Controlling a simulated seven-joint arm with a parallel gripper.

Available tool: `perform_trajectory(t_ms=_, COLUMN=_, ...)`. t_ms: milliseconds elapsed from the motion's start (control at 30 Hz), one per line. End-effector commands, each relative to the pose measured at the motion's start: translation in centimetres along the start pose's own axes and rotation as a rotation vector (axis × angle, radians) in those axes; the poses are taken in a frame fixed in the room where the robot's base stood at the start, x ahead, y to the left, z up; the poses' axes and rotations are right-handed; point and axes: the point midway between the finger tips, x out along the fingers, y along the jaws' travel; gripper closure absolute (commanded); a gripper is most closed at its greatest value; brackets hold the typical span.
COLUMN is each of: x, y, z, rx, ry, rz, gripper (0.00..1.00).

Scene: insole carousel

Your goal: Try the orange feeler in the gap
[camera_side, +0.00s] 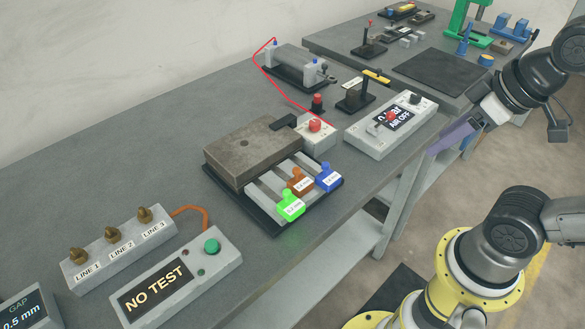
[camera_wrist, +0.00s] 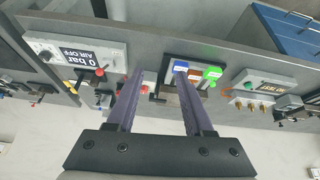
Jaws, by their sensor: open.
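The orange feeler (camera_side: 299,181), with a white label, stands in a grey slotted rack (camera_side: 268,189) between a glowing green feeler (camera_side: 290,207) and a blue feeler (camera_side: 327,177). Behind the rack is a heavy brown-grey block (camera_side: 252,150) on a dark base; I cannot make out the gap itself. My gripper (camera_side: 440,145), with long purple fingers, is in the air to the right, beyond the table's front edge and apart from the feelers. In the wrist view my gripper (camera_wrist: 159,74) is open and empty; the orange feeler (camera_wrist: 194,72) shows beyond the right finger.
A "NO TEST" box (camera_side: 180,277) with a green button, a three-knob LINE box (camera_side: 118,248) and a GAP display (camera_side: 27,312) reading 0.5 mm stand at the left. An "AIR OFF" panel (camera_side: 391,126) and a red-knobbed box (camera_side: 316,132) stand right of the block.

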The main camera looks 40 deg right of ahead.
Motion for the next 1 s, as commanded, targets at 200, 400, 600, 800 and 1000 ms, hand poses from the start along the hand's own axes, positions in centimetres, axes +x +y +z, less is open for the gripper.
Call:
perform_trajectory(t_ms=200, x=-2.6, y=-0.2, z=-5.3, rx=-0.169, ry=-0.045, rz=-0.020, gripper=0.48)
perform_trajectory(t_ms=400, x=-2.5, y=-1.7, z=-11.3, rx=-0.350, ry=-0.140, rz=-0.068, gripper=0.48)
perform_trajectory(t_ms=600, x=0.4, y=-4.7, z=-17.4, rx=-0.527, ry=-0.253, rz=-0.129, gripper=0.48)
perform_trajectory(t_ms=800, x=5.1, y=-8.6, z=-20.9, rx=-0.641, ry=-0.354, rz=-0.175, gripper=0.48)
perform_trajectory(t_ms=1000, x=8.7, y=-11.0, z=-21.1, rx=-0.688, ry=-0.424, rz=-0.196, gripper=0.48)
